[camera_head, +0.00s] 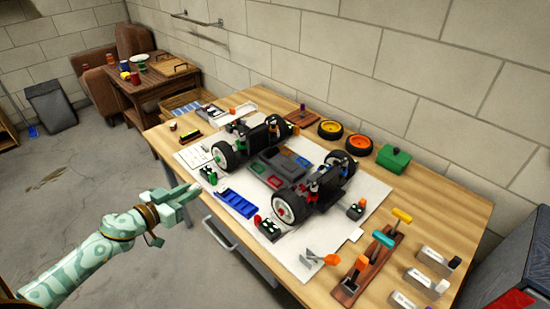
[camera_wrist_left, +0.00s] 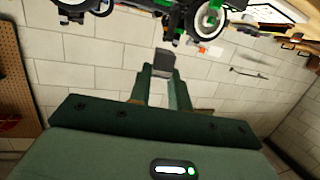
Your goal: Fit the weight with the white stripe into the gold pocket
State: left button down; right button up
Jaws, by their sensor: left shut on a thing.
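My left gripper (camera_head: 190,192) is in front of the table's near left edge, in the air. In the left wrist view its fingers (camera_wrist_left: 164,82) are shut on a small dark grey block (camera_wrist_left: 164,62). I cannot make out a white stripe on the block. The black racecar chassis (camera_head: 283,165) stands on a white mat, beyond and to the right of the gripper. Its middle tray has shallow pockets with coloured rims, such as a red one (camera_head: 276,182) and a green one (camera_head: 258,168). I cannot clearly pick out a gold rim. My right gripper is not in view.
A blue tray (camera_head: 237,203) and small dark parts lie on the mat (camera_head: 330,222) near the car. A wooden rack of coloured-handled tools (camera_head: 368,266) is at the right front. A green box (camera_head: 393,158) and loose wheels (camera_head: 330,129) stand at the back.

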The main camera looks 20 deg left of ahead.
pick_arm(q)
jog(key=shift+a, duration=0.25)
jog(key=r+n+y, duration=0.1)
jog(key=d+r+n+y, duration=0.1)
jog(key=w+r+n+y, duration=0.1)
jog(key=r+y, duration=0.1)
jog(key=shift+w+d, duration=0.1)
jog(key=shift+d, duration=0.2)
jog(key=s+d+r, duration=0.1)
jog(key=d+r, duration=0.2)
jog(key=d, duration=0.4)
jog(key=s+d+r, duration=0.1)
jog(key=d+r, duration=0.3)
jog(key=d, duration=0.3)
jog(key=s+d+r+h, duration=0.1)
jog(key=d+r, duration=0.2)
jog(key=d, duration=0.4)
jog(key=shift+d+r+m, duration=0.3)
jog(key=shift+r+m, duration=0.05)
jog(key=shift+m, duration=0.05)
